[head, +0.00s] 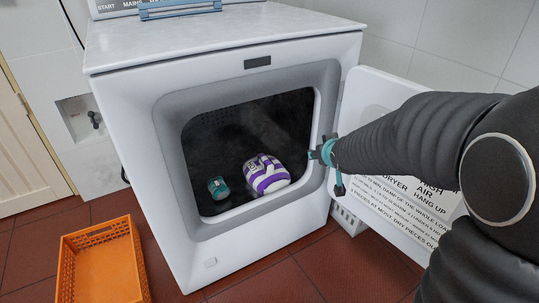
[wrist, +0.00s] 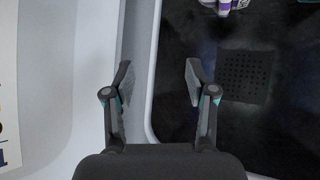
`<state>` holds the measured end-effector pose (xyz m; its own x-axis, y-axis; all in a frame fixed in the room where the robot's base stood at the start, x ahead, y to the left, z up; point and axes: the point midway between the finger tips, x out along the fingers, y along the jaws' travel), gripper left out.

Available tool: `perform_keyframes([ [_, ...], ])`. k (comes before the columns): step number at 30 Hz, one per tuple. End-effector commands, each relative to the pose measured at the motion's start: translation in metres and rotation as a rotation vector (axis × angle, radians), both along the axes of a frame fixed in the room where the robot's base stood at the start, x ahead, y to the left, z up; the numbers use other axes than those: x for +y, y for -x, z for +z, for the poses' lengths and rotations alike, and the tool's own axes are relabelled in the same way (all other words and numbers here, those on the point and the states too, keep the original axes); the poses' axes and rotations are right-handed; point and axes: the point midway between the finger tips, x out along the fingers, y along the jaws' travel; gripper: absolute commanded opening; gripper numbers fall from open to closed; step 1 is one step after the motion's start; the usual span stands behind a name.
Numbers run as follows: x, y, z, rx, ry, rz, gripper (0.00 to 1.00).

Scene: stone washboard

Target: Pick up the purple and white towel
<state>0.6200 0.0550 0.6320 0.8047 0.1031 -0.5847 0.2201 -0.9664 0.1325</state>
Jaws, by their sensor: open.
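The purple and white towel (head: 266,174) lies bunched up inside the dark drum of the open dryer (head: 120,115), right of the middle of its floor. In the wrist view only a cut-off bit of purple and white (wrist: 224,8) shows at the top edge. My gripper (wrist: 159,78) is open, with nothing between its fingers. In the head view my gripper (head: 327,165) is at the right rim of the dryer opening, beside the open door, right of the towel and apart from it. Part of it is hidden behind my arm.
A small teal item (head: 218,187) lies in the drum left of the towel. The dryer door (head: 395,215) stands open to the right, close to my arm. An orange basket (head: 75,243) is on the red tiled floor at left. A white basket (head: 346,216) is partly hidden below the door.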

Motion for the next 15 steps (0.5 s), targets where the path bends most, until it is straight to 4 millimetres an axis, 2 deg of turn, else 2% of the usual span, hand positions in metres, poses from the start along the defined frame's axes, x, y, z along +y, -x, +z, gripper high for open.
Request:
perform_keyframes([
  [1,0.01,-0.015,-0.015,-0.011,-0.008,0.033,0.56],
  [6,0.048,-0.056,-0.056,-0.078,-0.062,0.15,0.56],
  [10,0.076,-0.075,-0.088,-0.117,-0.116,0.236,0.56],
  [15,0.103,-0.087,-0.118,-0.153,-0.179,0.317,0.56],
])
